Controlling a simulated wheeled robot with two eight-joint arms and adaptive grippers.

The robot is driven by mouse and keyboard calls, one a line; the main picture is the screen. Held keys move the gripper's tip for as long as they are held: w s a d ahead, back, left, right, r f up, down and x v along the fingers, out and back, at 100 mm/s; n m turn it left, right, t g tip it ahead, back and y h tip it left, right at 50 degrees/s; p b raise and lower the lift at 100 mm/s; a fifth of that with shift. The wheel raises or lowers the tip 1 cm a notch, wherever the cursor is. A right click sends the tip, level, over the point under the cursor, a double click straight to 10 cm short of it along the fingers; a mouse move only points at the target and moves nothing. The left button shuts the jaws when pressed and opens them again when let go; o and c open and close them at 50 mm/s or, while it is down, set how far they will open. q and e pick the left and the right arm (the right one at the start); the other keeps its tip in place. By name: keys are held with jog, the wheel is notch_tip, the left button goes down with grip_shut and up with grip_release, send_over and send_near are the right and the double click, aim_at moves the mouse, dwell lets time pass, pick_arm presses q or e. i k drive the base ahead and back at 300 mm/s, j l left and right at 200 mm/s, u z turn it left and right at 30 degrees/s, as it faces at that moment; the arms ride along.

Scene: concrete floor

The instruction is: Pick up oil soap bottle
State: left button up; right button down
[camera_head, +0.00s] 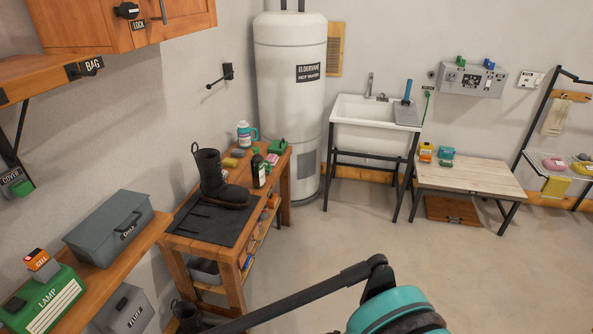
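A white bottle (244,134) with a teal handle or side part stands at the bench's far end near the wall. The labels are too small to read, so I cannot tell which bottle is the oil soap. Neither of my grippers shows in the head view.
A black boot (212,176) stands on a dark mat (204,224) on the bench. Small blocks and a green item (278,147) lie near the bottles. A water heater (290,105), sink (371,113) and low table (480,178) stand beyond. Open floor (330,235) lies right of the bench.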

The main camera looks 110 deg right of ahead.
aim_at(257, 161)
jog(key=z, duration=3.3)
jog(key=i+l+u, duration=0.2)
jog(key=i+l, duration=0.35)
jog(key=i, duration=0.45)
jog(key=i+l+u, duration=0.15)
jog(key=i+l, duration=0.55)
jog(key=i, duration=0.25)
jog(key=i+l+u, duration=0.2)
jog(key=i+l, duration=0.65)
jog(key=i, duration=0.1)
